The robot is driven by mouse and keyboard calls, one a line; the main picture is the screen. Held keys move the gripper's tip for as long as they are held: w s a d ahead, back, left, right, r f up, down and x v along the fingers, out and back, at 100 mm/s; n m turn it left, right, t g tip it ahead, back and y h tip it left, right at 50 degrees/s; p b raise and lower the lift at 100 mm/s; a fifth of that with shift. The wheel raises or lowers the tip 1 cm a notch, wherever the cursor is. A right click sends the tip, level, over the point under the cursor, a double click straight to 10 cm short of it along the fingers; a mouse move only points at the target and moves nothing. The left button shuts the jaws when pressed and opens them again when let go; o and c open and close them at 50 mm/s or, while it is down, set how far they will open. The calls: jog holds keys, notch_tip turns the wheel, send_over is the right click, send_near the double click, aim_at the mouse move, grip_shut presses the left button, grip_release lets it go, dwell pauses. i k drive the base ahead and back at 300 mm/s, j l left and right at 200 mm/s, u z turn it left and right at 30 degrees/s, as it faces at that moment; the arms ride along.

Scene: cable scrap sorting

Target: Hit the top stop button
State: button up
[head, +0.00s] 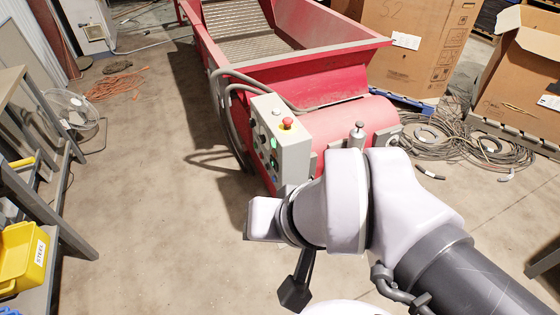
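The stop button is a red mushroom button (287,123) with a yellow base. It sits on top of a grey control box (292,150) at the near end of the red machine. The box's left face carries green and other small buttons. My arm reaches in from the lower right, and its light-grey wrist (330,205) is in front of and below the box, apart from the red button in the picture. I cannot make out my gripper's fingers; they seem hidden behind the wrist.
The red conveyor machine (330,52) fills the top middle. Cable coils (475,145) lie on the floor at right, near cardboard boxes (405,70). A fan (70,110), a shelf and a yellow bin (22,258) stand at left.

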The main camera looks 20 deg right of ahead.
aim_at(288, 121)
jog(key=i+l, duration=0.2)
jog(key=i, duration=0.2)
jog(key=i+l, duration=0.15)
jog(key=i, duration=0.25)
jog(key=i+l, duration=0.2)
jog(key=i, duration=0.2)
jog(key=l+z, duration=0.05)
